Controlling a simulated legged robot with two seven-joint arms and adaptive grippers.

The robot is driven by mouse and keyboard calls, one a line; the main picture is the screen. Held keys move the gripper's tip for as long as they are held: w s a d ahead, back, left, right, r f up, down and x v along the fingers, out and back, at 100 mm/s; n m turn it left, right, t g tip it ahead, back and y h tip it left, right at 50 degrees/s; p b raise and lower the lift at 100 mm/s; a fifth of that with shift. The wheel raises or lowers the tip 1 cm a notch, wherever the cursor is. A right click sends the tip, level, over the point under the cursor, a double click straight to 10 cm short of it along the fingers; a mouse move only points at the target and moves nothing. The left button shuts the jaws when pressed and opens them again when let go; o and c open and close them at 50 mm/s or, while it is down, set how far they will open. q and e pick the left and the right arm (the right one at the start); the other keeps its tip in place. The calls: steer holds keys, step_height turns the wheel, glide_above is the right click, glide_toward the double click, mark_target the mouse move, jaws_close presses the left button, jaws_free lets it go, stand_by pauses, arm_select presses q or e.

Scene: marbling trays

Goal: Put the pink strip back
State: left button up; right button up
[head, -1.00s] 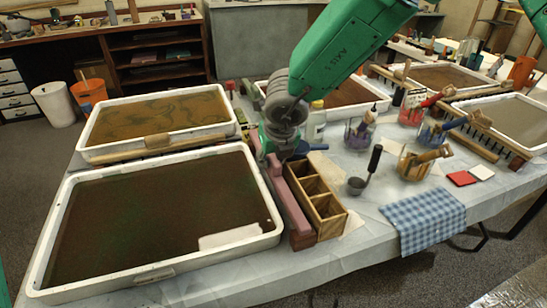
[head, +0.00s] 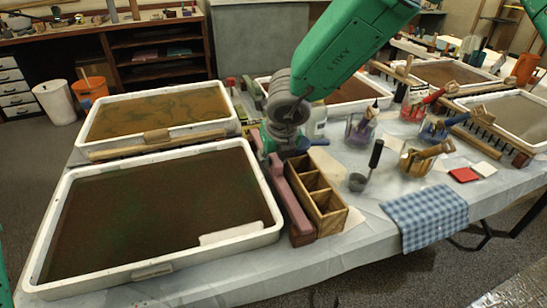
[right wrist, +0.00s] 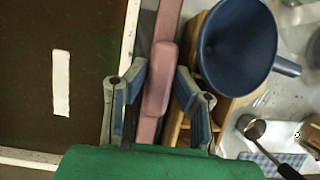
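The pink strip (head: 289,205) is a long pink bar lying between the front left tray and the wooden compartment box. In the right wrist view a raised, rounded pink piece (right wrist: 159,85) shows along it. My right gripper (head: 275,158) is over the strip's far part. In the right wrist view it (right wrist: 159,70) is open, one finger on each side of the raised piece, with gaps visible. Whether the fingers are level with it I cannot tell. My left gripper is not in view.
The front left tray (head: 160,268) holds dark liquid and a white piece (head: 232,233). The wooden box (head: 327,222) stands close on the strip's right. A blue funnel (right wrist: 238,45) is by my right finger. A ladle (head: 358,181) and checked cloth (head: 425,216) lie further right.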

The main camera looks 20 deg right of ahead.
steer(key=o, duration=0.4)
steer(key=shift+d, duration=0.15)
